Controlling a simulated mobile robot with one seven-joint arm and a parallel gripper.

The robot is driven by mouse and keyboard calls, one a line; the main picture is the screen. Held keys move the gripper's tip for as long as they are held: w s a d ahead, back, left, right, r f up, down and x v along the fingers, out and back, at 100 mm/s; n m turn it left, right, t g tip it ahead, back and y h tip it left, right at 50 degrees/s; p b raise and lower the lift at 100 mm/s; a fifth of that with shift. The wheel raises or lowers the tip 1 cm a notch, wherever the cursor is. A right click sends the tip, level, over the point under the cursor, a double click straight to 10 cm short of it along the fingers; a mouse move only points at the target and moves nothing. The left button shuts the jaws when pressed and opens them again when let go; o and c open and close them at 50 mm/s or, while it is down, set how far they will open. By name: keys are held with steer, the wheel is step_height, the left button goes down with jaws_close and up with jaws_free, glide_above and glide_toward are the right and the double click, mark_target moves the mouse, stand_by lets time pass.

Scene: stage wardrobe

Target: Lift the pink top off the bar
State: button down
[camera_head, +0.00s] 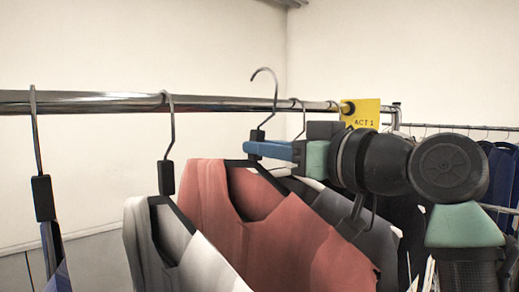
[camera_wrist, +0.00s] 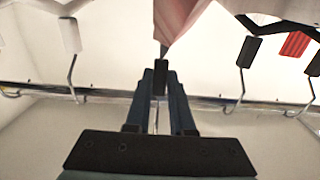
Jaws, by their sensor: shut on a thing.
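The pink top (camera_head: 245,215) hangs on a dark hanger in the middle of the head view, and part of it shows at the top of the wrist view (camera_wrist: 180,18). My gripper (camera_head: 262,148), with blue fingers, is shut on the black block (camera_head: 257,136) below that hanger's hook; the block also shows between the fingertips (camera_wrist: 160,82). The hook (camera_head: 268,74) stands above the bar (camera_head: 215,103), its open tip higher than the bar. Its stem crosses in front of the bar in the picture.
A grey-white top (camera_head: 170,250) hangs close on the left, its hook (camera_head: 168,120) on the bar. A dark grey garment (camera_head: 350,225) hangs close on the right. A yellow "ACT 1" tag (camera_head: 361,114) is at the bar's right end. Another rack with blue clothes (camera_head: 500,175) stands behind right.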

steer(key=shift+b+v, duration=0.3)
steer(key=shift+v, duration=1.1)
